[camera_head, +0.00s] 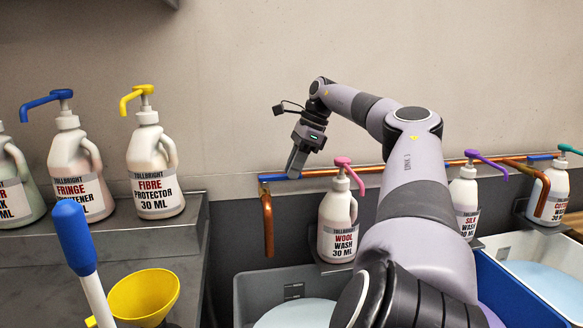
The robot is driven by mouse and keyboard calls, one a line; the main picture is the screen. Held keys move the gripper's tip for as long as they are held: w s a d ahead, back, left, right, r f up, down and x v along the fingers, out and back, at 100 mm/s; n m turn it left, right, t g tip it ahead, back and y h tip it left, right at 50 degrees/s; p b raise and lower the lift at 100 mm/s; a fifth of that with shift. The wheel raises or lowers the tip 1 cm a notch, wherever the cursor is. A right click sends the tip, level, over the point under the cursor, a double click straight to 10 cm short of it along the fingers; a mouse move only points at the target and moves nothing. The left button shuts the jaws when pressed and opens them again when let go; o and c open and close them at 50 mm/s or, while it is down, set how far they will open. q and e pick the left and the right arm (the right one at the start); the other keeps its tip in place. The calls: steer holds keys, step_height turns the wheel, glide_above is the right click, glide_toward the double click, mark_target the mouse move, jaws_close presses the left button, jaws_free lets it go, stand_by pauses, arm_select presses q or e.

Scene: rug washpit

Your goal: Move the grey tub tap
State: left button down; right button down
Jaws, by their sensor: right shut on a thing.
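The grey tub tap has a copper spout (267,225) that hangs down above the left rear of the grey tub (250,290). Its blue lever (271,178) lies along the copper pipe at the wall. My right gripper (294,171) reaches down from above and is shut on the right end of the blue lever. The fingers partly hide that end. My right arm covers much of the tub's right side. My left gripper is not in view.
A wool wash bottle (337,228) with a pink pump stands close right of the tap. A blue tub (510,292) and a second copper tap (524,168) are at right. Several bottles, a yellow funnel (143,297) and a blue-handled tool (74,235) are at left.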

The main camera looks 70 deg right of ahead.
steer(key=c, duration=1)
jaws_free()
steer(key=shift+p+v, duration=1.3)
steer(key=shift+v, duration=2.35)
